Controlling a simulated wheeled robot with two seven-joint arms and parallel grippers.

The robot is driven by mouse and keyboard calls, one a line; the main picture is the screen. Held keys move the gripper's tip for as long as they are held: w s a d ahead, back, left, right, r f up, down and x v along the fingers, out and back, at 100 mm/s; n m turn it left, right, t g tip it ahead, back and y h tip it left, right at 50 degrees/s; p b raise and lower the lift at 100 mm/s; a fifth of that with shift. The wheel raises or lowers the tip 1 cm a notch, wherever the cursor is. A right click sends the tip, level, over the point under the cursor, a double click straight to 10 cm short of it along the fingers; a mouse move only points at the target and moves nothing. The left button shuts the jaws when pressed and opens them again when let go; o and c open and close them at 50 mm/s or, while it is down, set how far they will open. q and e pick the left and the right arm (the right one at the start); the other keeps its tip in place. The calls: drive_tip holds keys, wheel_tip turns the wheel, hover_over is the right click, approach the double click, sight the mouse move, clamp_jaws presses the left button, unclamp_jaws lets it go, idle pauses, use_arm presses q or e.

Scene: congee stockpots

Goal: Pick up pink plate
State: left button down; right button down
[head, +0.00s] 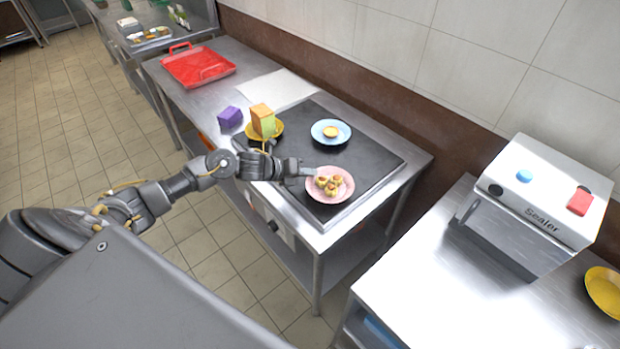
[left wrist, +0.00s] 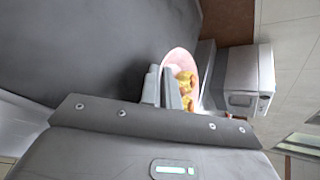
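The pink plate (head: 343,197) holds several small yellow-brown food pieces (head: 328,184) and appears to rest flat near the front right corner of the black cooktop. My left gripper (head: 306,172) reaches in from the left, with its fingertips at the plate's left rim. In the left wrist view the gripper fingers (left wrist: 164,88) are close together and overlap the edge of the pink plate (left wrist: 174,60). Whether they clasp the rim is hidden. My right gripper is in neither view.
A blue plate (head: 344,137) with a yellow item and a yellow plate (head: 277,133) under an orange-green block (head: 262,120) stand farther back. A sealer (head: 535,200) stands on the right table.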

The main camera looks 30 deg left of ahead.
use_arm(q)
drive_tip(key=s+a+r+b, duration=0.1)
drive_tip(key=a+r+b, duration=0.5)
drive_tip(key=a+r, duration=0.5)
drive_tip(key=shift+a+r, duration=0.2)
drive_tip(key=shift+a, duration=1.3)
